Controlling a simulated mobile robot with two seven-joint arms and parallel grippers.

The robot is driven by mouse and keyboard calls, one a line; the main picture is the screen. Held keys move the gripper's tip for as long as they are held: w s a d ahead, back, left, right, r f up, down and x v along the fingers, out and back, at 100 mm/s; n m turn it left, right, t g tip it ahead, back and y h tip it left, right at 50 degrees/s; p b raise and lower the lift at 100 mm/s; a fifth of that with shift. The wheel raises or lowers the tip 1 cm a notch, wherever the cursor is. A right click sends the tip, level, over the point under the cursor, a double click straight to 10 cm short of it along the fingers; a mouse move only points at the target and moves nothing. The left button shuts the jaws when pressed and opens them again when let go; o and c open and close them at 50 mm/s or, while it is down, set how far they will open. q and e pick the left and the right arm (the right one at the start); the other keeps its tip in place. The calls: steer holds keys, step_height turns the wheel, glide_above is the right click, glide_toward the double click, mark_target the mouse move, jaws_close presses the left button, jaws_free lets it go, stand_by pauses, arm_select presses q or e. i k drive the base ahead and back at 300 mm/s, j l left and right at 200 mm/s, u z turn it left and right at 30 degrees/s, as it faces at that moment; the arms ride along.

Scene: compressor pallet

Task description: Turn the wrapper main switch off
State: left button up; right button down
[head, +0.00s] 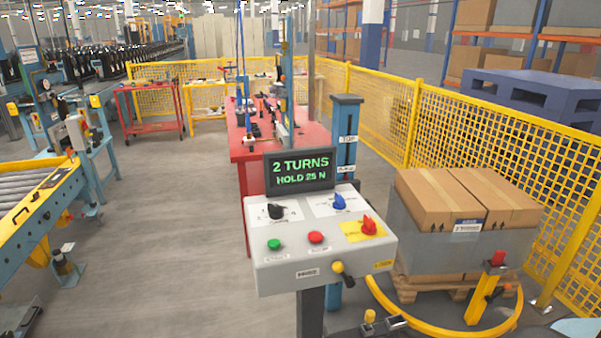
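The wrapper control box (290,262) is a light grey console on a dark post in the middle foreground. A red rotary knob (368,226) sits on a yellow plate at its right and looks like the main switch; its position marks are too small to read. A black knob (275,211) and a blue knob (339,202) sit on white plates. A green button (274,244) and a red button (316,237) are nearer the front. A display (300,173) reads "2 TURNS HOLD 25 N". Neither of my grippers is in view.
Yellow mesh fence (480,140) runs behind. A roller conveyor (30,190) is left; floor between is clear.

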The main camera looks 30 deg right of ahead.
mark_target(369, 227)
steer(key=k+l+z, duration=0.1)
steer(key=z, duration=0.85)
